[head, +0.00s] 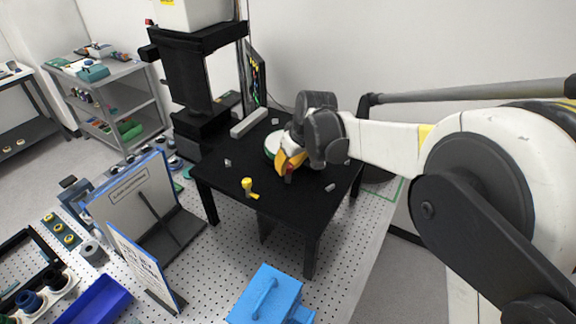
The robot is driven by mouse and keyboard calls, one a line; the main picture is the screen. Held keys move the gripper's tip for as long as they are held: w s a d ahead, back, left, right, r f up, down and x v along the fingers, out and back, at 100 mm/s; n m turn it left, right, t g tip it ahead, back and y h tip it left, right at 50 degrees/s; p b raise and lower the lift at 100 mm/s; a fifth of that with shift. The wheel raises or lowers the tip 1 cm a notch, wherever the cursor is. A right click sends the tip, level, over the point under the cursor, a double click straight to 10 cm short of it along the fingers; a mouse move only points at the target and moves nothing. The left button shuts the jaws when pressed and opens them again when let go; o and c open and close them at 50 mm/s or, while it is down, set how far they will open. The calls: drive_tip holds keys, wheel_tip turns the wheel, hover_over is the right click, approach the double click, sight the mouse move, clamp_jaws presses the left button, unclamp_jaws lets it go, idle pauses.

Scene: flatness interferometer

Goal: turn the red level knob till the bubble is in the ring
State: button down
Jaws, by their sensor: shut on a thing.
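My gripper (286,168) comes in from the right over the black table (225,178) and points down and to the left. Its yellow fingers are shut on the red level knob (289,178), of which a small part shows below the fingertips. A pale round piece with a green edge (270,145) shows partly behind my gripper. I cannot make out the bubble or the ring in this view. A yellow knob (247,184) stands upright near the table's front edge, apart from my gripper.
A dark upright stand (187,75) rises behind the table. A grey bar (249,122) lies on the tabletop. A blue box with a handle (266,296) stands in front. Upright panels (130,195) and a blue tray (92,303) are at lower left. The left part of the tabletop is mostly clear.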

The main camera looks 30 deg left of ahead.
drive_tip(key=shift+f+m, duration=0.1)
drive_tip(key=shift+m, duration=0.2)
drive_tip(key=m+t+h+b, duration=0.1)
drive_tip(key=m+b, duration=0.1)
drive_tip(key=m, duration=0.2)
drive_tip(key=shift+s+b, duration=0.1)
drive_tip(key=shift+b, duration=0.2)
drive_tip(key=shift+m+t+h+b, duration=0.55)
drive_tip(key=shift+m+h, duration=0.25)
drive_tip(key=shift+m, duration=1.3)
drive_tip(key=c, duration=1.2)
unclamp_jaws()
